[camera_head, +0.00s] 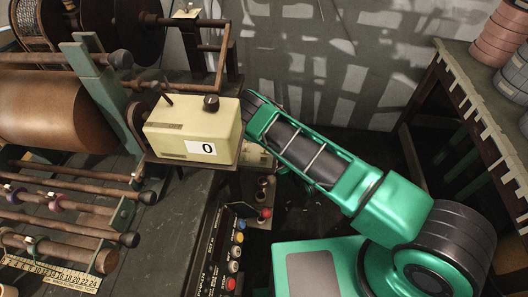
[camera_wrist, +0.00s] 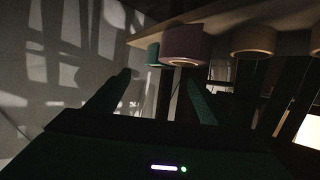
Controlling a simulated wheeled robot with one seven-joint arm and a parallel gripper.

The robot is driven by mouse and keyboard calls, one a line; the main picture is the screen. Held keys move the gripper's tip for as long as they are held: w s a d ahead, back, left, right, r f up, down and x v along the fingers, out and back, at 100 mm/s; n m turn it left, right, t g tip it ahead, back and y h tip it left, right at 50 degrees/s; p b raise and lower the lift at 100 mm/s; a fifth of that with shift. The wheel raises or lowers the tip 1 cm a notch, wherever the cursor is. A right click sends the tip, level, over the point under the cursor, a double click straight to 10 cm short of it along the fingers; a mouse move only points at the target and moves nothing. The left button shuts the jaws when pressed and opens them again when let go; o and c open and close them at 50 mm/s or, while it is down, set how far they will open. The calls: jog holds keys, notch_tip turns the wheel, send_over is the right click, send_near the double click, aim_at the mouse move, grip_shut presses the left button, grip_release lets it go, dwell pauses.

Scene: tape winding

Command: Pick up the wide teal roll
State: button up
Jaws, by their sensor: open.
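In the wrist view, a teal roll (camera_wrist: 153,54) shows in dim light near the top middle. It is partly hidden behind a purple roll (camera_wrist: 183,46), and I cannot tell its width. My gripper (camera_wrist: 160,79) is open, its two dark fingers spread with nothing between them. The teal roll appears beyond the fingers, apart from them. In the head view, a sliver of something teal (camera_head: 524,122) shows at the right edge, too cut off to identify. My gripper is not visible in the head view.
A tan roll (camera_wrist: 252,40) is right of the purple one, near a pale shelf edge (camera_wrist: 225,20). In the head view, pink rolls (camera_head: 497,40) and grey rolls (camera_head: 514,75) stand on the right-hand table (camera_head: 468,82). A winding machine with a cream counter box (camera_head: 190,128) fills the left.

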jog(key=shift+w+a+f, duration=0.1)
jog(key=shift+w+f, duration=0.05)
jog(key=shift+f, duration=0.15)
jog(key=shift+x, duration=5.05)
jog(key=shift+r, duration=0.1)
jog(key=c, duration=1.2)
